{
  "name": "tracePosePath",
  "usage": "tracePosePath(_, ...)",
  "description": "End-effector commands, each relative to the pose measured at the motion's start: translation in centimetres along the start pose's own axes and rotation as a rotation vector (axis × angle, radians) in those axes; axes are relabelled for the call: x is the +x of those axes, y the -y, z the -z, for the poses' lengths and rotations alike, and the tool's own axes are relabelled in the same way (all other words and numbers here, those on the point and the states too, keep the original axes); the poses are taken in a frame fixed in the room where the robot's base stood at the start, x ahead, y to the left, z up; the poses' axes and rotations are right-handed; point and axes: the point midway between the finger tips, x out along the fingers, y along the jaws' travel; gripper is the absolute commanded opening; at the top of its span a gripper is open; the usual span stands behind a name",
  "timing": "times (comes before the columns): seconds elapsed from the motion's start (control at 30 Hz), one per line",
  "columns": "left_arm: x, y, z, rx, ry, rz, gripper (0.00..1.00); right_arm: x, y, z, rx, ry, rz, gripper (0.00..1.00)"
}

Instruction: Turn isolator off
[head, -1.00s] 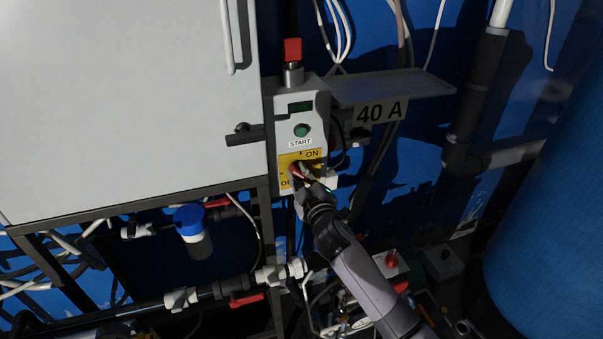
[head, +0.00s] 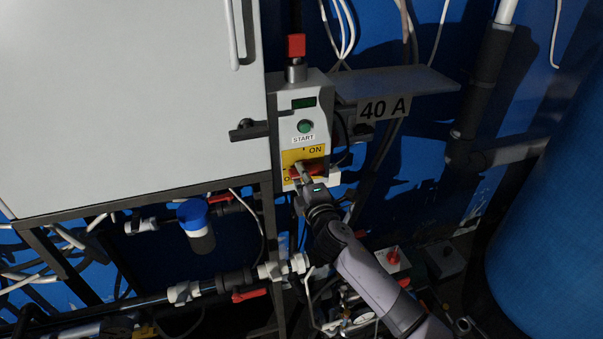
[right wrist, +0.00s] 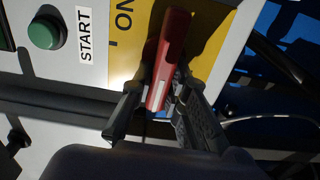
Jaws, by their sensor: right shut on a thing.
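The isolator has a red handle (head: 314,170) on a yellow plate with a black "ON" at its top (head: 315,151); lettering at the lower left is mostly hidden. The handle lies roughly level across the plate. My right gripper (head: 304,176) reaches it from below and is shut on it, covering part of it. In the right wrist view the red handle (right wrist: 165,62) stands between the two dark fingers (right wrist: 158,108), with its far end sticking out beyond them. My left gripper is not in view.
Above the plate are a green START button (head: 305,127) and a red knob (head: 296,45) on the control box. A large grey cabinet (head: 130,100) stands left. A shelf (head: 400,86) juts out right. Pipes and a blue tank (head: 550,200) surround the spot.

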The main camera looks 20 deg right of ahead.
Motion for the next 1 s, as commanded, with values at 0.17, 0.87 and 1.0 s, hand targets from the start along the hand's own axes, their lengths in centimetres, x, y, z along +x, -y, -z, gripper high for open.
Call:
tracePosePath(0.17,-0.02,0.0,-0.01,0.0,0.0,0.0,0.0,-0.01,0.12,0.01,-0.035,0.0,0.001,0.0)
tracePosePath(0.87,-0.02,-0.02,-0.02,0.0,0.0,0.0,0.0,-0.02,0.15,0.0,-0.045,0.0,0.001,0.31)
tracePosePath(1.0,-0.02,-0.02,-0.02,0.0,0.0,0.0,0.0,-0.01,0.13,0.0,-0.044,0.0,0.001,0.35)
